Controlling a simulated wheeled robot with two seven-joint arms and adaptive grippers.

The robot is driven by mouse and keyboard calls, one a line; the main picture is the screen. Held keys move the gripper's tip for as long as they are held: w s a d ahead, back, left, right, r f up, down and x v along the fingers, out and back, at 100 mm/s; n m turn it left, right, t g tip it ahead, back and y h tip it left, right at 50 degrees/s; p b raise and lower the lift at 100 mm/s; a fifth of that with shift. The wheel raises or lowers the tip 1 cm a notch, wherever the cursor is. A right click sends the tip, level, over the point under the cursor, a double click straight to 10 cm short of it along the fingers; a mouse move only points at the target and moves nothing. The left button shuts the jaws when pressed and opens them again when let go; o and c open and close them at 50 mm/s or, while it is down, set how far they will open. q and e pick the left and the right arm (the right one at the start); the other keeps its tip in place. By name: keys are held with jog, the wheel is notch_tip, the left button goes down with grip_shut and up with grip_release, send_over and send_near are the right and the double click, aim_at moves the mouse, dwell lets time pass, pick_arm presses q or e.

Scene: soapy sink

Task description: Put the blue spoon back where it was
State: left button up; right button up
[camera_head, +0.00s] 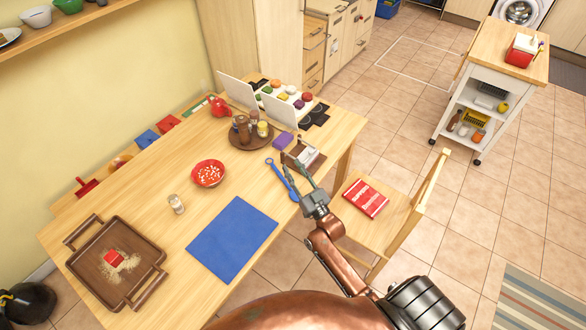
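My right gripper (299,166) is just right of the spoon's handle, over the table's right edge. Its two thin fingers are spread and point toward the back of the table, with nothing visible between them. The left finger overlaps or lies close to the spoon in the picture; I cannot tell whether they touch. My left gripper is not in view.

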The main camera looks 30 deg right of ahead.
jog(key=v, duration=1.1)
jog(key=shift+s, duration=0.25)
jog(key=shift+f, duration=0.15)
jog(key=s+a+f+g, duration=0.1)
jog(key=s+f+g, duration=0.25)
jog(key=f, duration=0.95)
jog(key=s+f+g, duration=0.3)
jog(key=s+f, duration=0.1)
jog(key=f, duration=0.8)
jog(key=s+a+f+g, duration=0.1)
jog(key=s+f+g, duration=0.25)
jog(key=f, duration=0.95)
jog(key=s+a+f+n+g, duration=0.1)
jog(key=s+f+g, duration=0.5)
jog(key=s+f, duration=1.1)
jog(key=s+f+g, duration=0.2)
jog(key=s, duration=0.8)
jog(key=s+f+g, duration=0.2)
jog(key=s, duration=0.8)
jog(key=shift+a+g, duration=0.3)
jog(key=shift+a, duration=0.15)
